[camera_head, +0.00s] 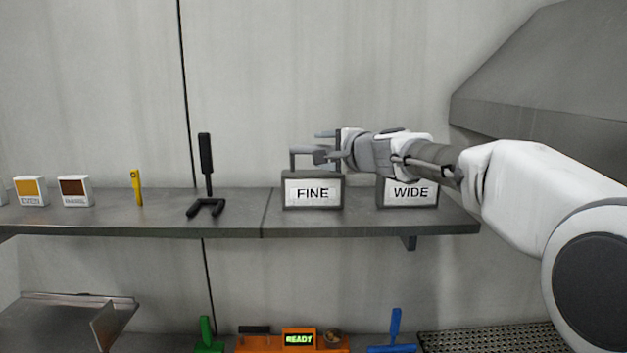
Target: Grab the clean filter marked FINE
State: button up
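The filter marked FINE (313,193) is a dark grey block with a white label, standing upright on the shelf. A grey handle (307,152) rises from its top. My gripper (325,145) comes in from the right, with its fingers at the height of this handle, at or just behind its right end. I cannot tell whether the fingers touch the handle or how far apart they are. A similar filter marked WIDE (409,194) stands to the right on the shelf, its top hidden behind my arm.
The grey shelf (240,222) also holds a black forked tool (205,170), a yellow piece (137,188) and small labelled boxes (75,191). Below are an orange device reading READY (299,340), green and blue handled tools, and a perforated tray (490,339). A grey hood (555,90) slopes at upper right.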

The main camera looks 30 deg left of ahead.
jog(key=shift+x, duration=0.85)
grip_shut()
dwell(0.8)
